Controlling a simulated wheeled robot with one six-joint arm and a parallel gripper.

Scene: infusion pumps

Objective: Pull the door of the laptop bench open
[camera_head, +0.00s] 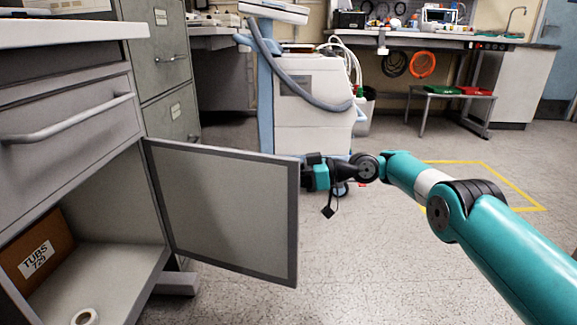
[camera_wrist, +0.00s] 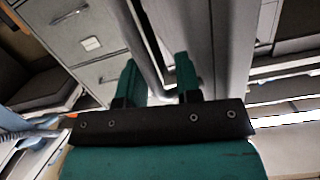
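The laptop bench (camera_head: 70,115) stands at the left of the head view, with a drawer above an open compartment. Its grey, dark-edged door (camera_head: 230,205) is swung wide open, and its inner face shows. My gripper (camera_head: 308,175) is at the door's free edge, partly hidden behind it. In the wrist view my gripper's two teal fingers (camera_wrist: 158,78) stand apart. A grey bar-like handle (camera_wrist: 150,50) on the door runs down between them, with a gap visible. Whether a finger touches it is unclear.
A box marked TUBS (camera_head: 38,252) and a white roll (camera_head: 85,317) are inside the compartment. A filing cabinet (camera_head: 165,70) stands behind the bench. A white machine on a blue stand (camera_head: 310,115) is beyond the door. Floor (camera_head: 400,270) to the right is clear.

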